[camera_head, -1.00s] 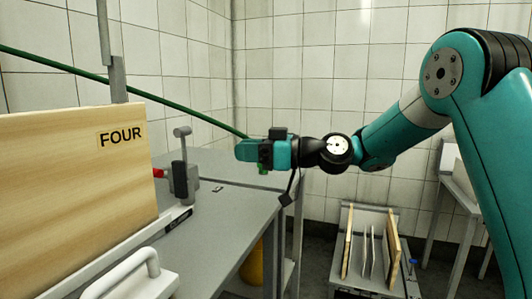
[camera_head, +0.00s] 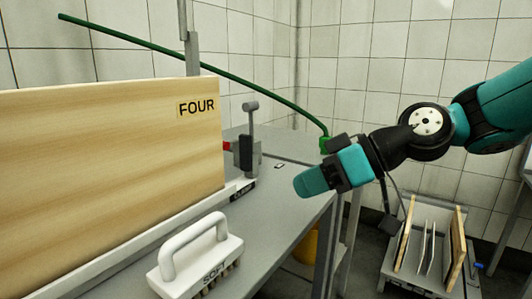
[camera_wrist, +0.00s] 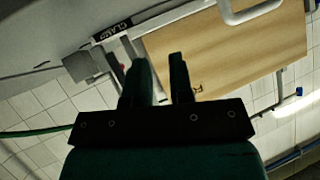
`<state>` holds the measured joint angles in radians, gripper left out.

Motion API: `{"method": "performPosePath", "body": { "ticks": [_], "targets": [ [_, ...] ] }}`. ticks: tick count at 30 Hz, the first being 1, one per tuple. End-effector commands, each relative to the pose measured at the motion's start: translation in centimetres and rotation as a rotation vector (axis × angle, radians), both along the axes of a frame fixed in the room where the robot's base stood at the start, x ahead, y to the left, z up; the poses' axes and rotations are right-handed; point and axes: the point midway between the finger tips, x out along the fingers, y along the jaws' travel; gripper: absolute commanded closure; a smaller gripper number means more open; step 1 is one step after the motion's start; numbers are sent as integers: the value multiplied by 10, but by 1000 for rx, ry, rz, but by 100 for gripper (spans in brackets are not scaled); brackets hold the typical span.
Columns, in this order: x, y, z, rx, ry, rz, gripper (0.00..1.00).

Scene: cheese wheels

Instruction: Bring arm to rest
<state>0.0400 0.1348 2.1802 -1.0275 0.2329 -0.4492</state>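My gripper (camera_head: 304,185) hangs in the air right of the grey table's edge, with my arm reaching in from the right. In the wrist view its two dark green fingers (camera_wrist: 158,62) stand apart with a gap between them, and I see nothing held. In the head view the two fingers overlap, so the gap is hidden there. A wooden board marked FOUR (camera_head: 110,170) stands upright on the table, left of my gripper. It also shows in the wrist view (camera_wrist: 225,55), beyond the fingers.
The grey table (camera_head: 285,205) carries a clamp (camera_head: 247,150) and a white-handled brush (camera_head: 195,262). A green hose (camera_head: 200,68) slopes down behind my gripper to a green end piece (camera_head: 326,143). A low rack (camera_head: 398,283) with upright boards stands at lower right.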

Motion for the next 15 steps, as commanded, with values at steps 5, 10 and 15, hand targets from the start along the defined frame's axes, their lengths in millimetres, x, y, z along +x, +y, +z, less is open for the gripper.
{"method": "performPosePath", "body": {
  "ticks": [5, 10, 15],
  "targets": [
    [-99, -6, -39, -293, 275, -63, 79],
    [-166, -37, -66, -501, 455, -180, 79],
    [-187, -54, -40, -575, 523, -243, 79]
  ]
}}
